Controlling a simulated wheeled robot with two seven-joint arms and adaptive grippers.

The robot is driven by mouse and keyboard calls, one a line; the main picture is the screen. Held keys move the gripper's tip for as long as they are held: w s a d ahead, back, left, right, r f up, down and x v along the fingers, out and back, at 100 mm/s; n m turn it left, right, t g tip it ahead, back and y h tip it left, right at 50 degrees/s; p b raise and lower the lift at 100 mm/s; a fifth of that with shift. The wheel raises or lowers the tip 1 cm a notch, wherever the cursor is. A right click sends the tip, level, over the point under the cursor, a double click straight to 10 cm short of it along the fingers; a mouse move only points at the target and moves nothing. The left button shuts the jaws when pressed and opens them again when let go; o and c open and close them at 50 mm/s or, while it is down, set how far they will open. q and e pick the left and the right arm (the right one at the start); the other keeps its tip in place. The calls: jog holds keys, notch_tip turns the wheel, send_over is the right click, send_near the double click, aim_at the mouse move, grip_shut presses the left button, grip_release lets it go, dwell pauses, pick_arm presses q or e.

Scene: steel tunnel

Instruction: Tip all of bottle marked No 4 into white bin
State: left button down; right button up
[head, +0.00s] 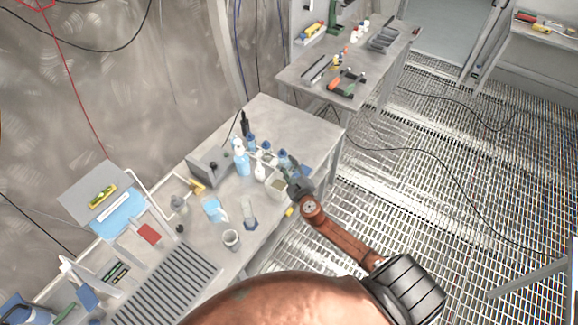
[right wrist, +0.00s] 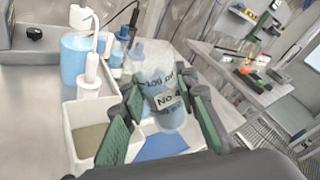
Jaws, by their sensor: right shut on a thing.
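My right gripper (right wrist: 165,115) is shut on a clear bluish bottle (right wrist: 160,85) whose label shows "No"; the number is not legible. The bottle also shows beyond the right gripper (head: 293,177) in the head view (head: 284,160). It looks close to upright, and I cannot tell how full it is. The white bin (right wrist: 68,142) is open-topped, with something brownish inside, and stands just left of the gripper in the right wrist view. In the head view the bin (head: 277,193) is beside the gripper. My left gripper is not in view.
A blue pump bottle (right wrist: 76,58) and several small blue bottles stand behind the bin. A blue patch (right wrist: 160,146) lies below the held bottle. Beakers (head: 231,239) and a ribbed drain area (head: 168,280) are further left. The bench's back corner (head: 300,120) is clear.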

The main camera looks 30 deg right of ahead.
aim_at(288, 169)
jog(key=shift+d+f+n, duration=0.15)
jog(key=shift+f+n, duration=0.15)
jog(key=shift+n, duration=0.7)
jog(key=shift+f+n+t+h, duration=0.3)
jog(key=shift+f+n+h, duration=0.3)
jog(key=shift+n, duration=0.4)
jog(key=shift+f, duration=0.1)
jog(key=shift+f+n, duration=0.45)
jog(key=shift+n, duration=0.65)
